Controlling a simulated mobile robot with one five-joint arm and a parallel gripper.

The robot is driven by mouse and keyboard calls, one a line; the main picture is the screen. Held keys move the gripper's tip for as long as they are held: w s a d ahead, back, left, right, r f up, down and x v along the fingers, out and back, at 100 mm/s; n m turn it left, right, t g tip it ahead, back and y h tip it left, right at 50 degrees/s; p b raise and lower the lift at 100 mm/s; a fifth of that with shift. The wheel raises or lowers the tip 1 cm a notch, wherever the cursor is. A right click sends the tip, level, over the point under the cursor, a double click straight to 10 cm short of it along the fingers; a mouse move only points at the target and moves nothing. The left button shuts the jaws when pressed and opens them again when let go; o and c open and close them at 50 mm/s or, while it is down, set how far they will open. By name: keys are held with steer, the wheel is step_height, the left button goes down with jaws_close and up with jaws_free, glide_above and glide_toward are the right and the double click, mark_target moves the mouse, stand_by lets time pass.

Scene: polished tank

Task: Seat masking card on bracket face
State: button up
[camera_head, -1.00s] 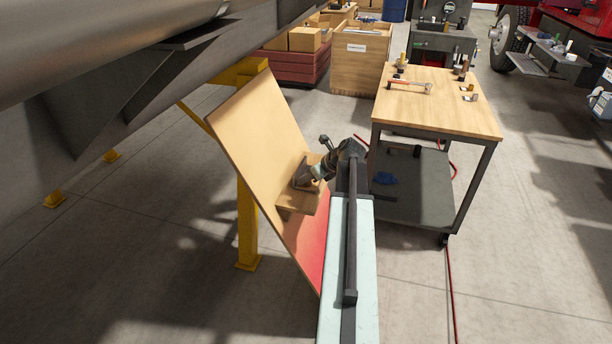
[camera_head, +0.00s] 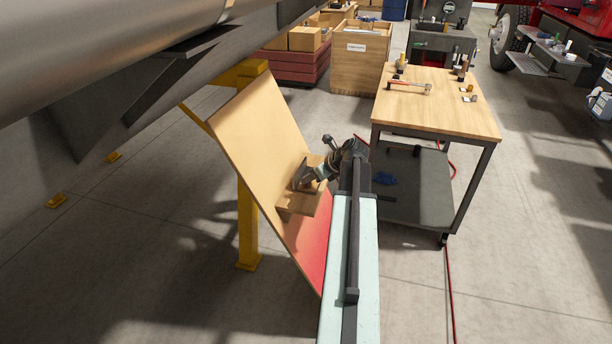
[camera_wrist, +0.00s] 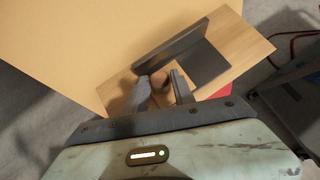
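A dark grey L-shaped bracket (camera_wrist: 205,62) sits on a small wooden ledge (camera_head: 293,203) that juts from a large tilted tan board (camera_head: 262,150). In the wrist view, the ledge (camera_wrist: 248,40) and bracket lie just beyond my fingertips. My gripper (camera_wrist: 159,76) is at the bracket, its two dark fingers apart. I cannot single out the masking card for sure. In the head view, my gripper (camera_head: 308,176) partly overlaps the bracket.
A yellow post (camera_head: 248,225) stands behind the board, under the polished tank (camera_head: 100,40). A wood-topped cart (camera_head: 440,105) with a hammer (camera_head: 410,87) and small tools stands right of my arm. A red hose (camera_head: 450,285) runs along the floor. Floor at the front is clear.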

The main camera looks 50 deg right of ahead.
steer(key=shift+s+r+p, duration=0.45)
steer(key=shift+r, duration=0.1)
steer(key=shift+s, duration=0.1)
steer(key=o, duration=0.6)
steer(key=c, duration=0.6)
